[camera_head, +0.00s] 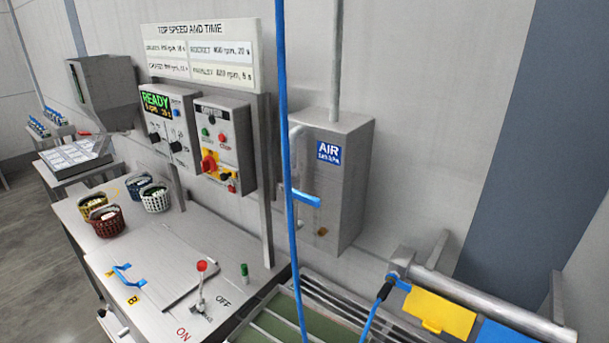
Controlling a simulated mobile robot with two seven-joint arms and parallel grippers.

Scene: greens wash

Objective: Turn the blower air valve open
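A grey box (340,190) with a blue AIR label (328,152) is on the wall right of centre. A pale pipe (295,145) bends out at its left side. A short blue lever (307,198) lies roughly level in front of the box's left part; it appears to be the air valve's handle. A long blue hose or cord (286,120) runs top to bottom across the view and hides part of the valve. Whether the valve is open or shut, I cannot tell. Neither of my grippers is in view.
A control panel (221,150) with a red-yellow switch is left of the box. Below are a steel worktop (160,230) with a red-knobbed lever (201,268), several baskets (105,220), and a slatted green-bottomed bay (275,325). A yellow tag (440,312) hangs by a pipe at lower right.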

